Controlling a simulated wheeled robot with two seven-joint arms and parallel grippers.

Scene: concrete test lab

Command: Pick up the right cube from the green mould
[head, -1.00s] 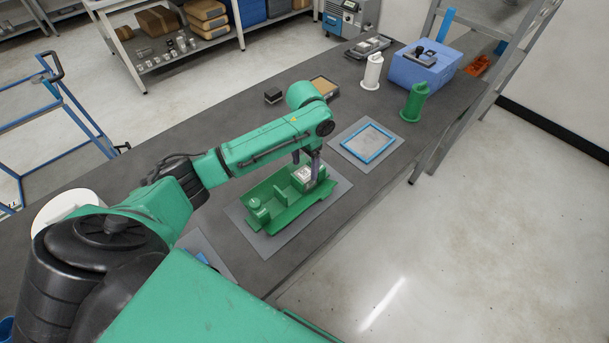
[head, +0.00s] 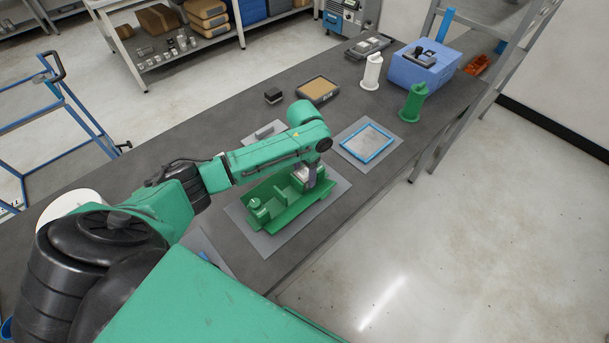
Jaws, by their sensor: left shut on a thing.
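The green mould (head: 275,213) lies on a grey mat (head: 262,243) on the dark table, in the middle of the head view. A small pale grey cube (head: 302,174) is at the mould's far right end. My left gripper (head: 312,174) points down there and is shut on this cube. The cube appears to be still at the level of the mould's walls; any gap beneath it is hidden. My left forearm and wrist cover part of the mould's far side. My right gripper is not in view.
A blue frame on a grey mat (head: 367,142) lies to the right. Behind stand a dark tray with a tan top (head: 317,90), a small black box (head: 273,95), a white spool (head: 372,72), a green spool (head: 413,102) and a blue case (head: 424,68).

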